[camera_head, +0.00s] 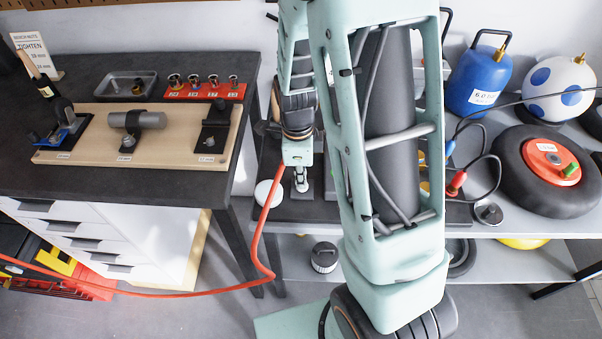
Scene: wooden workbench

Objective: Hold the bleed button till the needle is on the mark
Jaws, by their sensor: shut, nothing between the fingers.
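My gripper (301,186) points down over the dark bench at the centre, and its fingers are shut with nothing visible between them. A dark block with a pale upright part stands right at the fingertips. I cannot tell whether the fingers touch it or whether it carries the bleed button. A white round disc (268,193) lies just left of the gripper; no needle or mark can be made out on it. My own arm hides much of the bench to the right of the gripper, and no gauge needle is readable.
A red hose (262,240) hangs beside the gripper and runs left. Right of my arm are a blue tank (480,80), a spotted ball (558,88), a black tyre (515,180) and a red connector (457,181). A wooden board (185,150) with fixtures lies on the left workbench.

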